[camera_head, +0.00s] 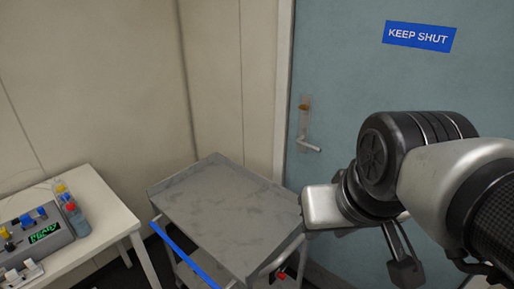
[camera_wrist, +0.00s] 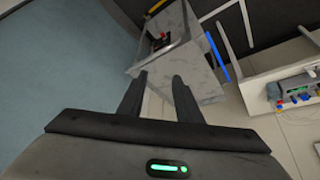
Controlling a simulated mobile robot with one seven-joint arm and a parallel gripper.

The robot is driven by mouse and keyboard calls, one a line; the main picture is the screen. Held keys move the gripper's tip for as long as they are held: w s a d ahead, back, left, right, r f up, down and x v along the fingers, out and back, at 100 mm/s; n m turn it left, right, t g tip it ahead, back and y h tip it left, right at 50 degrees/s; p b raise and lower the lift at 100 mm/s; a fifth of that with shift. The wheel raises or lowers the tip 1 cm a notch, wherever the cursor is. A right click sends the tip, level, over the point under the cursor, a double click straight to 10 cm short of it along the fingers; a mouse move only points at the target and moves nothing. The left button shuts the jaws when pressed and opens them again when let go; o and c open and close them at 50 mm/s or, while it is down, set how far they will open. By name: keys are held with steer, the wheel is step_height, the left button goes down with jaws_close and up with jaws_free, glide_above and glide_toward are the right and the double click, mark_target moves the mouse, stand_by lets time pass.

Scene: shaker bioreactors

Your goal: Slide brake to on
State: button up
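The brake looks to be the small red part with black and pale fittings (camera_head: 281,275) low on the end of the grey metal cart (camera_head: 220,215), below a curved metal rail. In the wrist view the red part (camera_wrist: 158,43) shows near the cart's end (camera_wrist: 190,72), beyond my fingertips; its slider position is too small to tell. My gripper (camera_wrist: 158,78) has its two fingers apart, with nothing between them. In the head view my gripper (camera_head: 404,268) points down, to the right of the cart and apart from it.
A blue bar (camera_head: 185,255) runs along the cart's front-left side. A white table (camera_head: 105,205) at left holds a grey device (camera_head: 35,240) and capped bottles (camera_head: 72,215). A blue-green door (camera_head: 345,70) with a handle (camera_head: 308,140) stands behind. The cart top is bare.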

steer(key=shift+f, duration=0.2)
steer(key=c, duration=0.3)
steer(key=w+f+n+g+h+b, duration=0.1)
steer(key=f+n+g+b, duration=0.1)
steer(key=f, duration=0.3)
steer(key=w+a+f+n+g+h+b, duration=0.1)
steer(key=f+n+g+b, duration=0.1)
steer(key=f+n, duration=0.2)
steer(key=w+f+n+g+h+b, duration=0.1)
steer(key=f+n+g+b, duration=0.1)
steer(key=f, duration=0.4)
steer(key=shift+w+a+f+n+h+b, duration=0.1)
steer(key=shift+w+f+n+h+b, duration=0.15)
steer(key=shift+n, duration=0.3)
steer(key=shift+w+a+n+h+b, duration=0.15)
steer(key=shift+n+b, duration=0.15)
steer(key=shift+n, duration=0.25)
jaws_close()
steer(key=w+a+f+n+t+h+b, duration=0.2)
steer(key=a+f+n+t+h+b, duration=0.1)
steer(key=f+n, duration=0.8)
steer(key=w+a+f+n+t+h+b, duration=0.2)
steer(key=a+f+n+t+h+b, duration=0.2)
steer(key=f+n+t+b, duration=0.3)
steer(key=w+a+f+n+t+h+b, duration=0.3)
steer(key=f+n, duration=1.3)
steer(key=f, duration=0.8)
steer(key=shift+a+n+t+h+b, duration=0.4)
steer(key=shift+a+t+h+b, duration=0.1)
steer(key=shift+a+t+b, duration=0.65)
